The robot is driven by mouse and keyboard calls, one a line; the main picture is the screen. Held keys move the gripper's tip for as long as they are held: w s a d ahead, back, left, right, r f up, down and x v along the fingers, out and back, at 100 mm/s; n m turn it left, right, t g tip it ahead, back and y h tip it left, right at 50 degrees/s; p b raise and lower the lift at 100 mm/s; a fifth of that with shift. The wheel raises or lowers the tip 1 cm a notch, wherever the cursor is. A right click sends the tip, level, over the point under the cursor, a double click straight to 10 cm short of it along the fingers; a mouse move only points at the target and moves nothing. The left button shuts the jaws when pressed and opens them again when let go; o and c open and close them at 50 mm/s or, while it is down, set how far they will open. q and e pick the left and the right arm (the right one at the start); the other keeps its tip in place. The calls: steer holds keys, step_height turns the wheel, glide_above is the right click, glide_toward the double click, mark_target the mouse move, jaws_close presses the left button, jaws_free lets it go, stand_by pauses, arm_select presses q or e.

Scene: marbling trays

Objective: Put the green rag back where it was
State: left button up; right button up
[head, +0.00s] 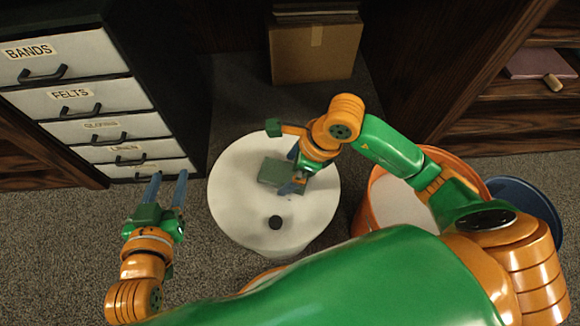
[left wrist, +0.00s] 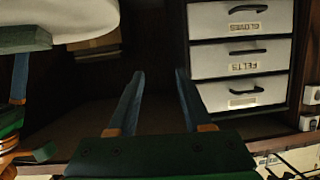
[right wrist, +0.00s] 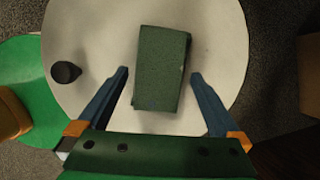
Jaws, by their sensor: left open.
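The green rag (head: 273,172) looks like a folded, thick rectangular pad on the round white top (head: 235,205). In the right wrist view the rag (right wrist: 160,70) lies between the fingers of my right gripper (right wrist: 160,75), with a gap on both sides. My right gripper (head: 290,170) is open over the rag and partly covers it in the head view. My left gripper (head: 167,180) is open and empty, left of the white top and in front of the drawers. In the left wrist view nothing is between its fingers (left wrist: 159,75).
A drawer cabinet (head: 90,98) labelled BANDS, FELTS and more stands at left, its drawers shut. A small dark round knob (head: 275,222) sits on the white top. A cardboard box (head: 315,53) is behind. An orange bin (head: 372,215) and a blue bin (head: 530,195) stand at right.

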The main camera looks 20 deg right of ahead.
mark_target(287, 172)
steer(key=p+v, duration=0.1)
steer(key=v, duration=0.2)
steer(key=shift+r, duration=0.1)
steer(key=p+v, duration=0.2)
steer(key=v, duration=0.1)
steer(key=shift+r, duration=0.1)
arm_select(q)
steer(key=s+a+f+g+y+p, duration=0.1)
steer(key=s+a+f+g, duration=0.3)
steer(key=s+f+g, duration=0.6)
steer(key=shift+s+a+f+n+g+y+p, duration=0.15)
steer(key=shift+s+f+n+g+y+p, duration=0.45)
steer(key=shift+s+f, duration=1.85)
arm_select(e)
steer(key=shift+v, duration=2.85)
arm_select(q)
steer(key=shift+w+f+m, duration=0.3)
steer(key=shift+w+f, duration=0.35)
steer(key=shift+w, duration=0.05)
